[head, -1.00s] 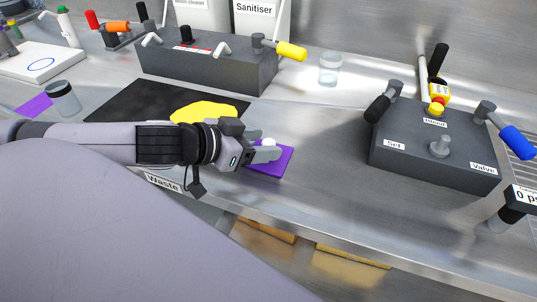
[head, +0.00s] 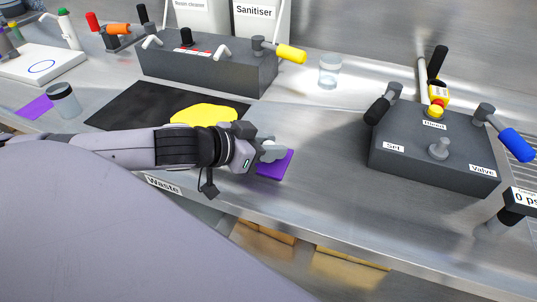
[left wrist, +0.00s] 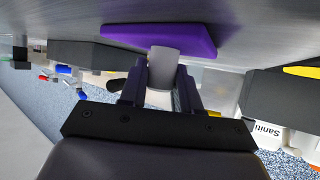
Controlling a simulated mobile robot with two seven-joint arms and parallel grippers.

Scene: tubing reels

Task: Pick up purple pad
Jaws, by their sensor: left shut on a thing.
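The purple pad (head: 275,165) is at the middle of the steel bench, towards its front edge. It has a pale upright grip on top. In the left wrist view the pad (left wrist: 160,38) is at the top of the picture, with its pale grip (left wrist: 162,68) between my fingers. My left gripper (head: 268,152) is shut on this grip; it also shows in the left wrist view (left wrist: 162,88). The pad is at or very close to the bench; I cannot tell whether it touches. My right gripper is out of view.
A yellow cloth (head: 205,113) lies on a black mat (head: 130,104) behind my left arm. Grey valve blocks stand at the back (head: 205,68) and right (head: 430,150). A jar (head: 329,72) stands between them. A flat purple patch (head: 35,108) lies far left.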

